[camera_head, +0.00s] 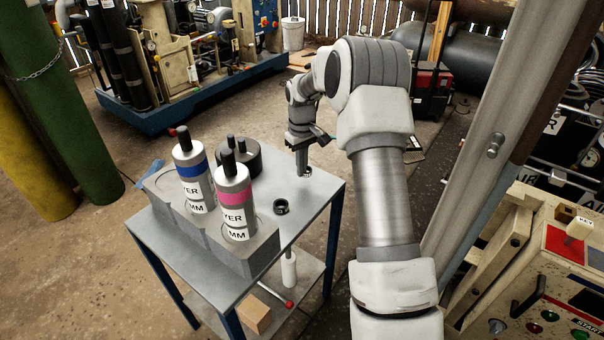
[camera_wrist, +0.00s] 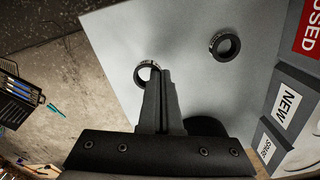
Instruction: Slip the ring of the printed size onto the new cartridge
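My gripper (camera_head: 304,174) points down at the table's far right corner; in the wrist view its fingers (camera_wrist: 160,72) are close together across the right wall of a small dark ring (camera_wrist: 142,81). The ring appears pinched there, at or near table level. A second dark ring (camera_head: 281,207) lies flat and apart on the table; it also shows in the wrist view (camera_wrist: 225,46). Two silver cartridges stand upright in the grey holder: one with a blue band (camera_head: 197,185), one with a pink band (camera_head: 233,202). Their labels end in "MM"; the size is not legible.
The grey holder (camera_head: 262,252) fills the table's near left; its "NEW" label (camera_wrist: 287,107) and a red "USED" label (camera_wrist: 309,30) show at the wrist. A black round container (camera_head: 243,158) stands behind the cartridges. The table's right part (camera_head: 318,195) is mostly clear.

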